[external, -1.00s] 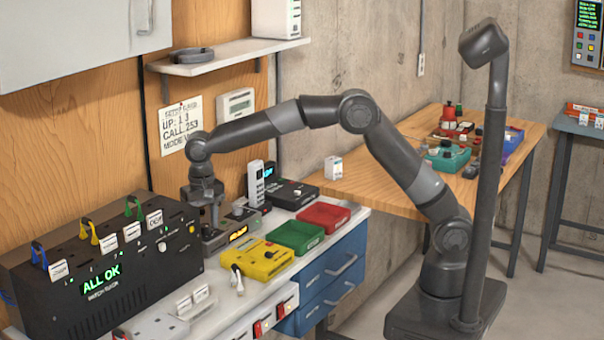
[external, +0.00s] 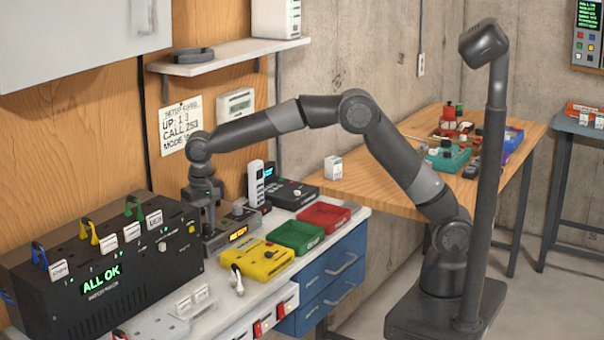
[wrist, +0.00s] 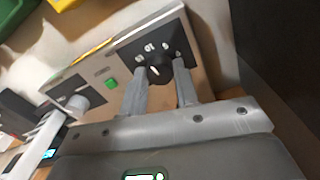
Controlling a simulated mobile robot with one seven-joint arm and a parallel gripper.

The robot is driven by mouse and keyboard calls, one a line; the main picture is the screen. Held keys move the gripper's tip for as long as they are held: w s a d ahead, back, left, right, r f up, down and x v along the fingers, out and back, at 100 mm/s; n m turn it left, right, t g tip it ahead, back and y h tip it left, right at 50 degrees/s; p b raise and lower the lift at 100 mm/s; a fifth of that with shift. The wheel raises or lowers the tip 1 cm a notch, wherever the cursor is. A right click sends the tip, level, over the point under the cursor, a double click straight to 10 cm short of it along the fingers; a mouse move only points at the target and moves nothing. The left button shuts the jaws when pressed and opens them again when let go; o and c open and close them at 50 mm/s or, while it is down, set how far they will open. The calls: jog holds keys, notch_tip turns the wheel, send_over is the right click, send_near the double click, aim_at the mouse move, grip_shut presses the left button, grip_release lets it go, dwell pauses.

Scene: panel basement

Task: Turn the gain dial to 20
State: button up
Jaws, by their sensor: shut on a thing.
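The dial is a black knob (wrist: 158,70) with a white pointer mark, on a dark plate with small pale markings in the wrist view. My gripper (wrist: 162,80) is shut on this knob, one finger on each side. In the external view my gripper (external: 210,217) points down onto a grey unit with a lit amber display (external: 238,233); the display text is too small to read. The knob itself is hidden there by the fingers.
The wrist view shows a green button (wrist: 111,84) and a grey knob (wrist: 77,103) beside the dial. A black box reading ALL OK (external: 100,280) stands left.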

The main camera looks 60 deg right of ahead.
aim_at(205, 225)
jog(key=n, duration=1.3)
jog(key=shift+n, duration=0.3)
dwell(0.4)
jog(key=o, duration=1)
jog(key=shift+c, duration=0.2)
notch_tip(205, 225, up, 11)
jog(key=shift+f, duration=0.1)
